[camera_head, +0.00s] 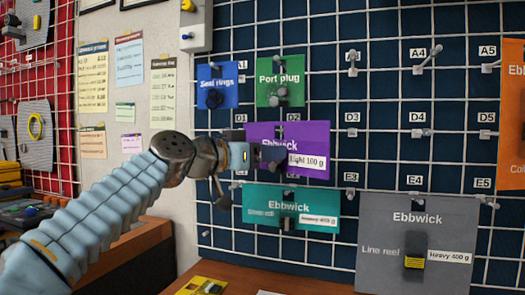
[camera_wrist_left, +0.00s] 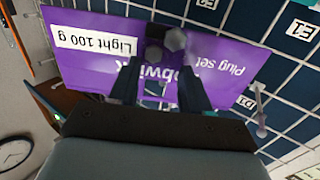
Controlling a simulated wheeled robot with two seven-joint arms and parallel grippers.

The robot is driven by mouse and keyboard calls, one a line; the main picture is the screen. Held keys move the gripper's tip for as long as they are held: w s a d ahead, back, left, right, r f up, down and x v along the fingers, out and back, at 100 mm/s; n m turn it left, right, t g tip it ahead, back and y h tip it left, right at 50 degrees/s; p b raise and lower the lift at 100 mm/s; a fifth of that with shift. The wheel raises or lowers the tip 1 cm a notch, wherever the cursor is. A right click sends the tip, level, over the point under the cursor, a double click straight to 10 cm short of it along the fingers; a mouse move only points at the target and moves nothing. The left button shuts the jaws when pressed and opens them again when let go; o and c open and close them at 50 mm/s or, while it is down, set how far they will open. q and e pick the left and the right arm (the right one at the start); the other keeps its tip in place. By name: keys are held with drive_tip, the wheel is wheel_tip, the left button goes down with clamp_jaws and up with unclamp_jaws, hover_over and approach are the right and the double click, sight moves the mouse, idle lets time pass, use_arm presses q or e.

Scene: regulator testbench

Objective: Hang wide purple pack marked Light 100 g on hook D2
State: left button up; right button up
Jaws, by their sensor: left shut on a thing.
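The wide purple pack (camera_head: 317,139) marked Light 100 g is in front of the wire grid, around the D1 and D2 labels (camera_head: 293,117). My left gripper (camera_head: 268,158) is shut on it from the front. In the left wrist view the purple pack (camera_wrist_left: 95,28) appears upside down, with Plug set on it and the gripper's fingers (camera_wrist_left: 160,88) against its face. Hook D2 is hidden behind the pack, so I cannot tell whether the pack is on it. My right gripper is out of view.
A blue Seal rings pack (camera_head: 230,78) and a green Port plug pack (camera_head: 293,68) hang above. A teal pack (camera_head: 262,200) hangs just below, and a large grey Line reel pack (camera_head: 385,255) lower right. Hooks D3 (camera_head: 352,132) and D4 (camera_head: 422,132) are bare.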

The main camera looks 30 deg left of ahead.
use_arm(q)
drive_tip(key=shift+w+a+f+p, duration=0.1)
drive_tip(key=shift+w+a+p, duration=0.15)
drive_tip(key=shift+w, duration=0.65)
drive_tip(key=shift+w+a+p, duration=0.2)
drive_tip(key=shift+w, duration=0.65)
drive_tip(key=shift+w+a+f+b, duration=0.1)
drive_tip(key=shift+w+f+b, duration=0.25)
drive_tip(key=shift+w+b, duration=0.2)
drive_tip(key=o, duration=1.2)
drive_tip(key=shift+c, duration=0.2)
drive_tip(key=b+v, duration=0.3)
drive_tip(key=v, duration=1)
drive_tip(key=shift+s+a, duration=0.15)
drive_tip(key=shift+s, duration=0.2)
